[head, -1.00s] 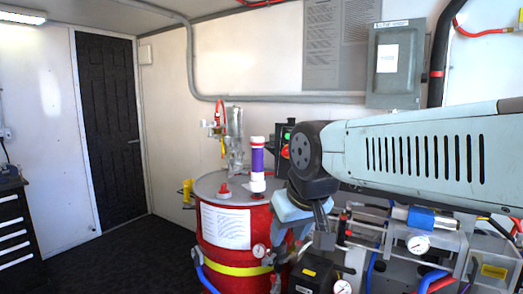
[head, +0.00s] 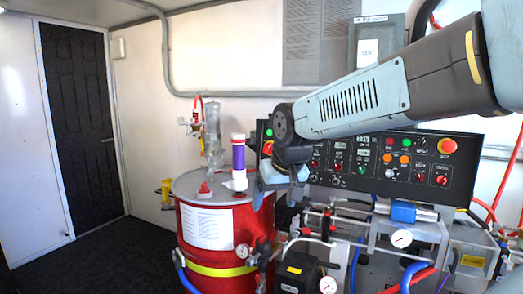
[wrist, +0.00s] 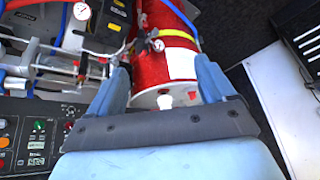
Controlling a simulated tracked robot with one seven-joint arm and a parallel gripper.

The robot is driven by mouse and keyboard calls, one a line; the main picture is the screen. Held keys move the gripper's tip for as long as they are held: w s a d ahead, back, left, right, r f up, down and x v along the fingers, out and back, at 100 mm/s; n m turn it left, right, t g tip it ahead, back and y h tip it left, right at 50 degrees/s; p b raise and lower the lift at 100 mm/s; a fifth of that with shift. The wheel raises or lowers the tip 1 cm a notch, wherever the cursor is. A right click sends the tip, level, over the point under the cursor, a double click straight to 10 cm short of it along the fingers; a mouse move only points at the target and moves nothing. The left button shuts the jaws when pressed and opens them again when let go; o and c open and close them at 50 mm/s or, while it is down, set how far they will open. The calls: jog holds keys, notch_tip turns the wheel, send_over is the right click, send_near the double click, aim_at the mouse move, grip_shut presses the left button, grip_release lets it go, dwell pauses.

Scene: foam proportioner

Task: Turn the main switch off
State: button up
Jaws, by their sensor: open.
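A black control panel (head: 375,165) with several red knobs, coloured buttons and small displays stands behind my arm. The labels are too small to read, so I cannot tell which control is the main switch. A red knob (head: 442,180) and a large red button (head: 446,146) show at its right end. My gripper (head: 277,192) points down in front of the panel's left part, beside the red drum, and hides some of it. In the wrist view my gripper (wrist: 160,65) has its fingers wide apart with nothing held. The panel (wrist: 30,135) shows there at lower left.
The red drum (head: 215,240) stands left of my gripper, with a white and purple cylinder (head: 239,160) on its lid. Pipes, gauges (head: 401,238) and hoses fill the space below the panel. A grey box (head: 376,42) hangs on the wall. The floor at left is clear.

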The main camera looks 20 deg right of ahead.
jog(key=w+d+f+m+g+h, duration=0.1)
jog(key=w+d+f+m+h, duration=0.15)
jog(key=w+d, duration=0.55)
jog(key=w+d+f+m+h, duration=0.1)
jog(key=w+d+f, duration=0.25)
jog(key=w, duration=0.85)
jog(key=n+t+h, duration=0.3)
jog(key=t+h, duration=0.1)
jog(key=h, duration=0.5)
send_near(267, 149)
jog(key=x, duration=0.9)
jog(key=shift+r, duration=0.1)
jog(key=shift+c, duration=0.3)
